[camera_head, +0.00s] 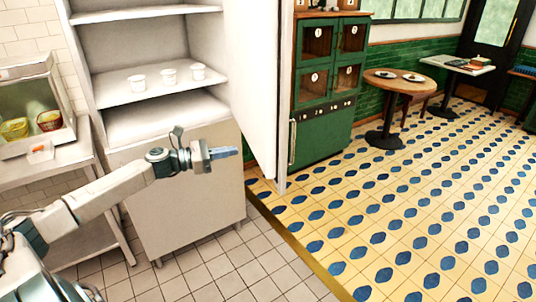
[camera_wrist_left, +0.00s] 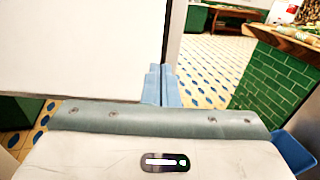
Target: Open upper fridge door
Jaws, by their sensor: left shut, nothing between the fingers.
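The fridge's upper compartment stands open, with white shelves (camera_head: 140,90) showing inside. The upper door (camera_head: 256,75) is swung wide out to the right, its white inner face toward the head camera. A vertical metal handle (camera_head: 292,142) shows at the door's far edge. My left gripper (camera_head: 228,153) is shut and empty, in front of the fridge and near the lower part of the open door. In the left wrist view, the gripper's blue fingers (camera_wrist_left: 158,84) are together beside the edge of a white panel (camera_wrist_left: 80,50), apparently the door; contact cannot be told. My right gripper is not in view.
The closed lower fridge front (camera_head: 190,195) is below. A metal side table (camera_head: 55,160) stands at left. A green cabinet (camera_head: 325,85) stands beyond the door.

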